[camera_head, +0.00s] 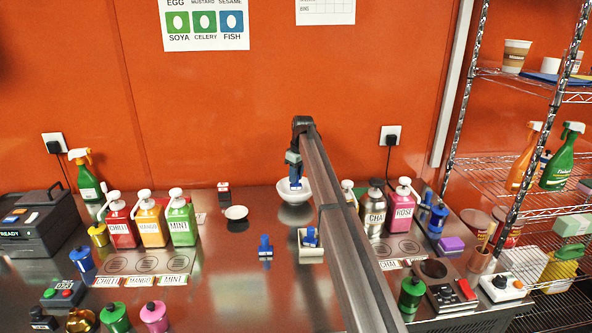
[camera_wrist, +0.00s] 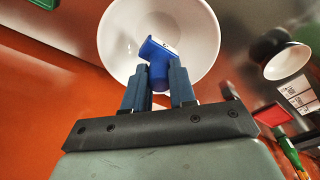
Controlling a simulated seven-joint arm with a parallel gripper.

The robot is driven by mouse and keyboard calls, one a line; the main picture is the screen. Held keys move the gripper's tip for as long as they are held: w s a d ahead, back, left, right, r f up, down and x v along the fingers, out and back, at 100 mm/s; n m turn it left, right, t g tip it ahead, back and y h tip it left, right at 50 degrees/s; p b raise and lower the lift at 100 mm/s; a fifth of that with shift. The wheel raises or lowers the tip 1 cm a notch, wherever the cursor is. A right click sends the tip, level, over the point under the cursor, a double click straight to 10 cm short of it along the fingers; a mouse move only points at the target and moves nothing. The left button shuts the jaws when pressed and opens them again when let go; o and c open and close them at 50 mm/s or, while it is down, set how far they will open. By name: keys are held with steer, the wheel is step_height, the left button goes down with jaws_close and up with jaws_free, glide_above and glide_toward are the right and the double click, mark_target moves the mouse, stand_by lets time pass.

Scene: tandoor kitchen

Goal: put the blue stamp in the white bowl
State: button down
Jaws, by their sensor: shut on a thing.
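My gripper (camera_head: 294,166) points down at the back of the counter, over the white bowl (camera_head: 293,215). In the wrist view, my gripper (camera_wrist: 158,82) is shut on the blue stamp (camera_wrist: 158,52), whose pale base faces away from the fingers. The white bowl (camera_wrist: 200,40) lies beyond the stamp there, its open inside behind it. In the head view the blue stamp (camera_head: 295,183) overlaps the bowl's opening; I cannot tell whether it touches the bowl. My arm hides part of the bowl's right side.
Another blue stamp (camera_head: 265,246) stands on the counter in front, and one more (camera_head: 310,237) is on a beige holder (camera_head: 311,257). Pump bottles (camera_head: 149,222) stand farther left.

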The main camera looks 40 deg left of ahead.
steer(key=shift+f, duration=0.3)
steer(key=c, duration=0.8)
jaws_free()
steer(key=shift+c, duration=0.2)
steer(key=shift+r, duration=0.1)
steer(key=shift+r, duration=3.45)
